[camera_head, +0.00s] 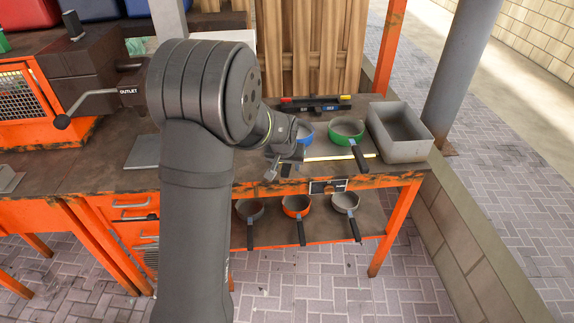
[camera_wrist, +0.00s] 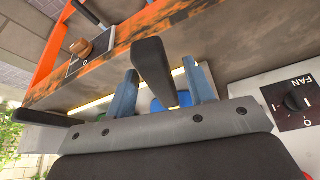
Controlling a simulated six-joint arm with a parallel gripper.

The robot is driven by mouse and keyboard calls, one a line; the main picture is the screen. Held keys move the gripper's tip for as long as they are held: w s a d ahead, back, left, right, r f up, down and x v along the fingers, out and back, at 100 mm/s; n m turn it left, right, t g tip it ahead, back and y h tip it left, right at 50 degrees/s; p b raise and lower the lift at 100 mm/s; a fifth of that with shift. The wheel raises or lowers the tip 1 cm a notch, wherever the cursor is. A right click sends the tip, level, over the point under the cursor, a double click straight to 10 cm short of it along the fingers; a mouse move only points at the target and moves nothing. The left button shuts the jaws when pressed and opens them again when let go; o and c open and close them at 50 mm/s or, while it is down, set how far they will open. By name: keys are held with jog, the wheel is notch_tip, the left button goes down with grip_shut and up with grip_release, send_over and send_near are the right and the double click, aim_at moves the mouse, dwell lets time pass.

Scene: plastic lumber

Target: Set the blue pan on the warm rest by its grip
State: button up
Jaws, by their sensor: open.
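The blue pan (camera_head: 306,132) sits on the bench top, partly hidden behind my wrist. A bit of its blue side (camera_wrist: 184,98) shows in the wrist view. My gripper (camera_head: 276,168) is low over the front of the bench, in front of the pan. In the wrist view its open fingers (camera_wrist: 159,68) stand on either side of a black grip (camera_wrist: 152,62), which looks like the blue pan's. Both fingers look apart from the grip. I cannot tell for sure which surface is the warm rest; a flat grey plate (camera_head: 142,152) lies to the left.
A green pan (camera_head: 346,128) with a black grip stands just right of the blue one. A grey bin (camera_head: 399,132) is further right. Dark, orange and pale pans (camera_head: 297,205) sit on the lower shelf. A dark vise (camera_head: 95,80) stands at the left.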

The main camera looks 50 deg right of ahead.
jog(key=v, duration=1.6)
jog(key=shift+a+r, duration=0.15)
jog(key=shift+r, duration=0.1)
jog(key=x, duration=1.7)
jog(key=shift+f, duration=0.25)
jog(key=shift+r, duration=0.25)
